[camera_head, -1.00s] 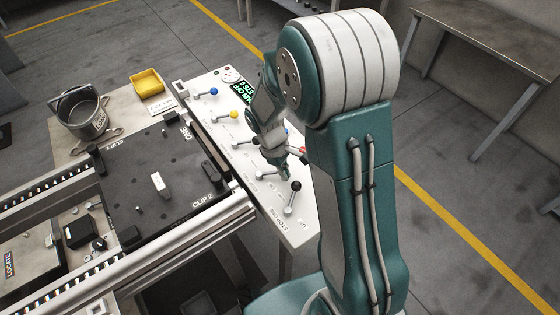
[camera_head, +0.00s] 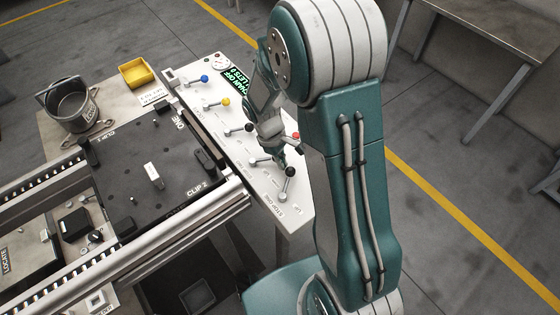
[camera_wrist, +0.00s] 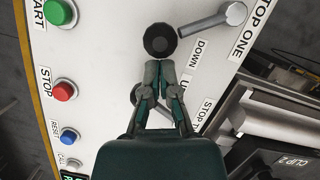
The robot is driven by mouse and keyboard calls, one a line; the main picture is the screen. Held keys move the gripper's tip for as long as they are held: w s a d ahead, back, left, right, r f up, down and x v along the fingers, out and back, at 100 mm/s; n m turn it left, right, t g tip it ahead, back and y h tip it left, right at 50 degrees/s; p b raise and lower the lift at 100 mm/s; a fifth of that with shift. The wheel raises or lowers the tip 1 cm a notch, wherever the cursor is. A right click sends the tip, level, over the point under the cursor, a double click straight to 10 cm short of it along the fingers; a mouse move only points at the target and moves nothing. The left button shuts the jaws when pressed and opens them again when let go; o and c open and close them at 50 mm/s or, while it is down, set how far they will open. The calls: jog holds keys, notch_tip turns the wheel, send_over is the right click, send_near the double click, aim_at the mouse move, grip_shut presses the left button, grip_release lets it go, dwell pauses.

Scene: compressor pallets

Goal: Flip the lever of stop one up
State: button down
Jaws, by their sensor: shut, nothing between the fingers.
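The stop one lever is a silver handle (camera_wrist: 215,28) with a black ball knob (camera_wrist: 160,40), beside the STOP ONE label in the wrist view. In the head view the lever (camera_head: 284,187) stands at the near end of the white panel, its black knob (camera_head: 291,171) uppermost. My gripper (camera_wrist: 160,66) is shut and empty. Its fingertips are right at the knob's edge in the wrist view; I cannot tell whether they touch. In the head view my gripper (camera_head: 283,163) is just beyond the knob. Another lever is partly hidden beneath my fingers, near the STOP TWO label.
Green (camera_wrist: 61,12), red (camera_wrist: 65,90) and blue (camera_wrist: 69,136) buttons line one panel edge. More levers with blue (camera_head: 204,78) and yellow (camera_head: 225,101) knobs stand farther along. The black pallet (camera_head: 135,205) lies left of the panel. A bucket and yellow bin are behind.

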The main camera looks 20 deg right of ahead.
jog(key=shift+s+d+m, duration=0.1)
jog(key=shift+d+m, duration=0.15)
jog(key=shift+m, duration=0.15)
jog(key=d+m, duration=0.1)
jog(key=s+d+m, duration=0.1)
jog(key=m, duration=0.1)
jog(key=shift+y, duration=0.4)
jog(key=s+d+m, duration=0.1)
jog(key=s+m+y, duration=0.1)
jog(key=m, duration=0.1)
jog(key=shift+d+m+g, duration=0.3)
jog(key=shift+d, duration=0.1)
jog(key=s+m, duration=0.1)
jog(key=d+m+y, duration=0.1)
jog(key=shift+s+m, duration=0.3)
jog(key=shift+s, duration=0.05)
jog(key=shift+s+d+m+y, duration=0.1)
jog(key=shift+s+m+y, duration=0.15)
jog(key=shift+s+m, duration=0.55)
jog(key=shift+s+d+m+y, duration=0.1)
jog(key=shift+s+m+y, duration=0.25)
jog(key=shift+m, duration=0.75)
jog(key=shift+s, duration=0.15)
jog(key=v, duration=1)
jog(key=shift+a, duration=0.2)
